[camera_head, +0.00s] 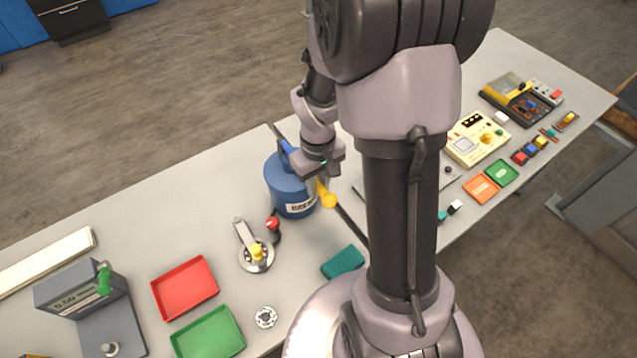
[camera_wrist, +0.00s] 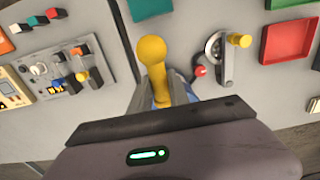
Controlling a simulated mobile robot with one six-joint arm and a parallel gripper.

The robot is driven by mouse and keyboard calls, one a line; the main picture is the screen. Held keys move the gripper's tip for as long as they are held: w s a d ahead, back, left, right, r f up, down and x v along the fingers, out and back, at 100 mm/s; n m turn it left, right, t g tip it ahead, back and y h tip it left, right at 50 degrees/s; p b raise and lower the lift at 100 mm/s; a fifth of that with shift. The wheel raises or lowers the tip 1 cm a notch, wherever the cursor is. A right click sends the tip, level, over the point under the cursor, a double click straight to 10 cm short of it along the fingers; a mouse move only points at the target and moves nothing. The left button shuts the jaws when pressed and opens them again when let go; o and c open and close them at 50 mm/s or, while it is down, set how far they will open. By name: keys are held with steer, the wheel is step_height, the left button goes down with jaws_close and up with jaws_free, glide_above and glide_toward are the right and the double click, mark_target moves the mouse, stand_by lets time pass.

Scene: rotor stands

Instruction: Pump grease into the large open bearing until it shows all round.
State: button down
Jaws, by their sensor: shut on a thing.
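A blue grease drum (camera_head: 287,183) with a white label stands on the grey bench, left of my arm. My gripper (camera_head: 322,176) is over the drum's right side, shut on a yellow pump handle (camera_head: 327,199). In the wrist view the yellow handle (camera_wrist: 152,62) stands out between my fingers (camera_wrist: 160,97), and a little of the blue drum shows behind them. A ring-shaped metal part (camera_head: 266,317) with a dark centre lies on the bench at the front. I cannot tell whether it is the large open bearing. No grease shows.
A round metal fixture (camera_head: 255,256) with a lever and yellow knob stands left of the drum, beside a red knob (camera_head: 273,224). Red (camera_head: 186,288) and green (camera_head: 209,334) trays lie further left. A teal block (camera_head: 343,262) lies in front. My arm hides much of the bench's middle.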

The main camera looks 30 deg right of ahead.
steer(key=shift+w+f+b, duration=0.1)
steer(key=shift+f+b, duration=0.45)
steer(key=shift+f, duration=0.25)
steer(key=shift+w+r+p, duration=0.1)
steer(key=shift+r+p, duration=2)
steer(key=shift+r, duration=0.5)
steer(key=c, duration=1.2)
jaws_free()
steer(key=shift+o, duration=0.2)
step_height(320, 180, up, 7)
steer(key=p, duration=0.5)
